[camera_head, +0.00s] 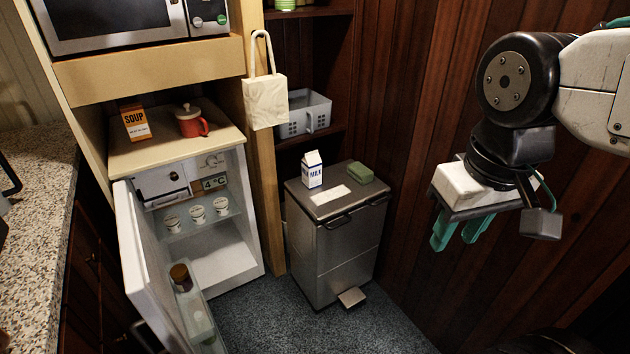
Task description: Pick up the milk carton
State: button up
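The milk carton (312,169) is small and white with a dark blue lower band and a gabled top. It stands upright on the lid of a grey metal pedal bin (335,245), towards the back left of the lid. My gripper (458,235) is at the right of the view, well to the right of the carton and nearer to me, with its two green fingers pointing down. A gap shows between the fingers and nothing is seen between them.
A green sponge-like block (361,173) and a white label (332,194) are on the lid beside the carton. A fridge (235,230) stands open at left, its door (145,265) swung out. A tote bag (266,101) hangs above. Wood paneling (420,150) is behind.

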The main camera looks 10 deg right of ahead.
aim_at(312, 164)
jog(key=u, duration=0.05)
jog(key=i, duration=1.15)
jog(key=z, duration=0.55)
